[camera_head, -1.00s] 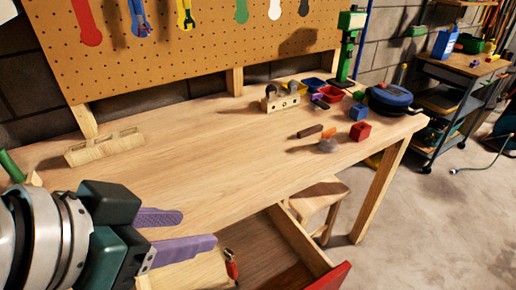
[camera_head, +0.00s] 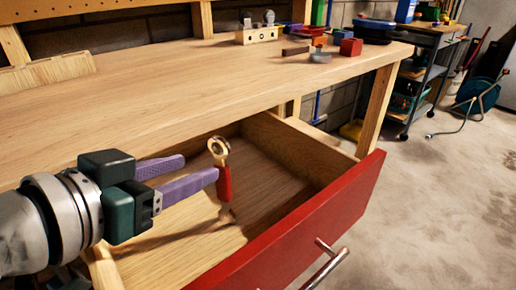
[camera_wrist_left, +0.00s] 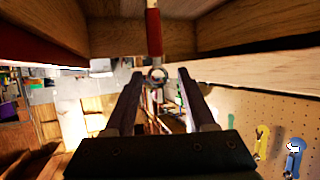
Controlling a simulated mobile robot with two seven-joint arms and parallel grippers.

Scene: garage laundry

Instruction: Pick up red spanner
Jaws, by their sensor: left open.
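The red spanner (camera_head: 225,183) is in the open drawer (camera_head: 280,235), with its metal ring end up toward the drawer's back and its lower end near the drawer floor. My left gripper (camera_head: 200,168) is open, its two purple fingers pointing right, just left of the spanner's upper part. In the left wrist view the spanner (camera_wrist_left: 153,30) comes down from the top, and its ring lies between the tips of my left gripper (camera_wrist_left: 160,74). I cannot tell whether a finger touches it. My right gripper is not in view.
The drawer's red front (camera_head: 300,230) with a metal handle (camera_head: 325,265) is pulled out. The wooden workbench (camera_head: 150,90) is above and behind, with a wooden block (camera_head: 260,35) and a red cube (camera_head: 350,47) at its back right.

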